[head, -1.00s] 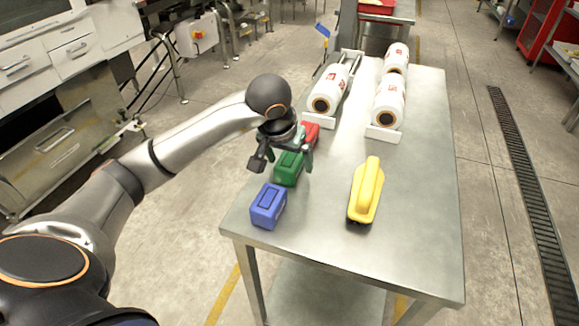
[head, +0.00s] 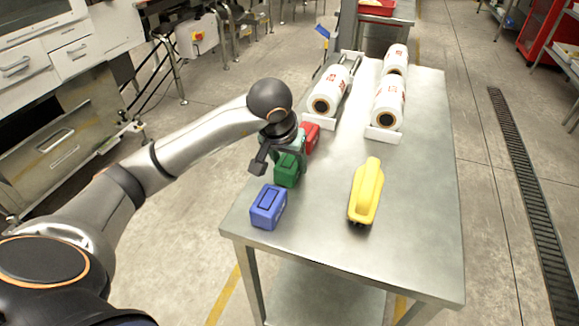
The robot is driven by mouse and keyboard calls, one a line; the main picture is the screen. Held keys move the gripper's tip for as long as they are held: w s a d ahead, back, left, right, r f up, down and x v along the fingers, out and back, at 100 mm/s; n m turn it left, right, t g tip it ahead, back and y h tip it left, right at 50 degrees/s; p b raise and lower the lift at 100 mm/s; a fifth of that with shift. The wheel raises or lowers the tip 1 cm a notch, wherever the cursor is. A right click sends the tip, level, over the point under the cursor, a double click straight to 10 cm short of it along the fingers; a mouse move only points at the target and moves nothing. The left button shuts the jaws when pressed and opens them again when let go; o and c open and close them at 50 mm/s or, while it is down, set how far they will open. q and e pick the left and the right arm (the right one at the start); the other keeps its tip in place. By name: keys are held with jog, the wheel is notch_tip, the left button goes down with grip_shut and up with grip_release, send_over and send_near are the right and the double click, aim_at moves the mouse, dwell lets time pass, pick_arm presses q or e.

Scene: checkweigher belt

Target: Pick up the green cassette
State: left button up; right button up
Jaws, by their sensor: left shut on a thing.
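The green cassette (head: 287,171) is at the left side of the steel table, between a blue cassette (head: 268,206) and a red cassette (head: 310,136). My left gripper (head: 289,155) is over the green cassette from above, with its fingers closed on it. The gripper hides the upper back part of the green cassette. I cannot tell whether the cassette is clear of the tabletop. My right gripper is not in view.
A yellow handled object (head: 366,190) lies on the table (head: 325,225) to the right. White film rolls (head: 389,101) rest on stands at the back. The middle of the tabletop is clear. The table's left edge is close to the cassettes.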

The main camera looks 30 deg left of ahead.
pick_arm(q)
grip_shut()
jog(key=shift+r, duration=0.1)
